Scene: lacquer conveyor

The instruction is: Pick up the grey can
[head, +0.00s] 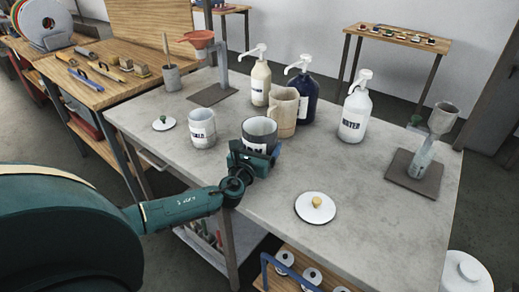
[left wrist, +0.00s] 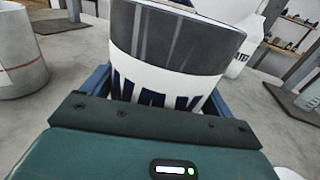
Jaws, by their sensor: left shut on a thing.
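A dark grey can (head: 260,129) with a white label band stands upright near the table's front edge, between the fingers of my left gripper (head: 254,152). My left gripper is shut on this can. In the left wrist view the dark grey can (left wrist: 178,38) fills the top middle, with a blue finger on each side and part of its label letters hidden by the gripper body. I cannot tell whether its bottom touches the table. A lighter grey can (head: 201,130) with a label stands to its left, apart from it. My right gripper is not in view.
A beige jug (head: 284,112) stands close behind the held can. Pump bottles in cream (head: 260,84), dark blue (head: 305,98) and white (head: 355,115) stand behind. A white lid (head: 315,208) lies to the right, another lid (head: 164,123) at left. The table's (head: 385,225) right front is clear.

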